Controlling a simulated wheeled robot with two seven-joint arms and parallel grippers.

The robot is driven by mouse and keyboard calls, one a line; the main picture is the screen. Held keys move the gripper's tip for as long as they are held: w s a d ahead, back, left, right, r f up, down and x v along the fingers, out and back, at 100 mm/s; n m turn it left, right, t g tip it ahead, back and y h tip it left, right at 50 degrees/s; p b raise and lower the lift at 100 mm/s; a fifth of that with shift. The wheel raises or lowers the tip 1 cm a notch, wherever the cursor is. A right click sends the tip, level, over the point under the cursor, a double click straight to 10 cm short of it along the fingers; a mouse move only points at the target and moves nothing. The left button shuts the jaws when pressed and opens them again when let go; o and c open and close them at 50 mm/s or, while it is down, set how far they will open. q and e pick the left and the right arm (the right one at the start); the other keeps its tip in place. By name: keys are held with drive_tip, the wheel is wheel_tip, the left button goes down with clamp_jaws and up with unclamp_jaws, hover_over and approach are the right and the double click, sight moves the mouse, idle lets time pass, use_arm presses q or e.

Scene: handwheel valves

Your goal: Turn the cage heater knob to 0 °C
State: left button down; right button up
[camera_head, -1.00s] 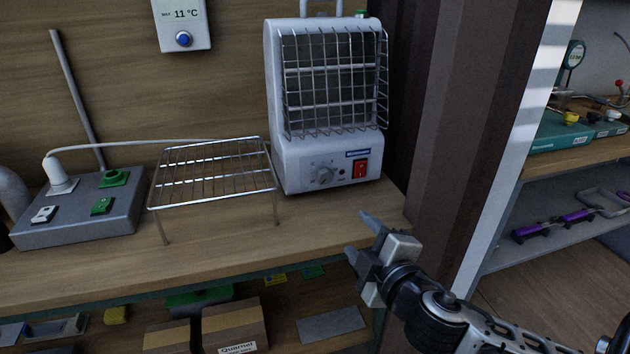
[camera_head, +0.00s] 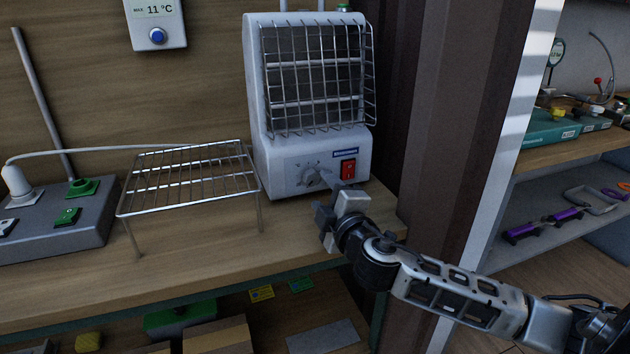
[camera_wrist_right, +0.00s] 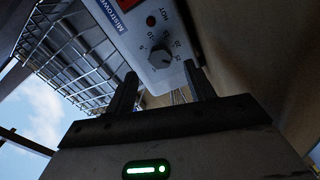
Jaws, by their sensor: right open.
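The cage heater (camera_head: 310,100) is a white box with a wire grille and stands on the wooden bench. Its grey knob (camera_head: 311,177) is low on the front panel, left of a red switch (camera_head: 347,168). In the right wrist view the knob (camera_wrist_right: 160,57) sits among printed numbers up to 25; I cannot tell its exact setting. My right gripper (camera_head: 325,196) is open and empty just in front of the panel. In the wrist view its two fingers point toward the knob, one on each side of it, apparently short of it. My left gripper is not in view.
A wire rack (camera_head: 190,180) stands left of the heater. A grey socket box (camera_head: 60,225) with green and white parts is at the far left. A wall display (camera_head: 158,25) reads 11 °C. A dark post (camera_head: 435,120) rises right of the heater.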

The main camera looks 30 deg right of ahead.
sight(313, 180)
drive_tip(key=x, duration=0.5)
drive_tip(key=shift+w, duration=0.1)
drive_tip(key=c, duration=1)
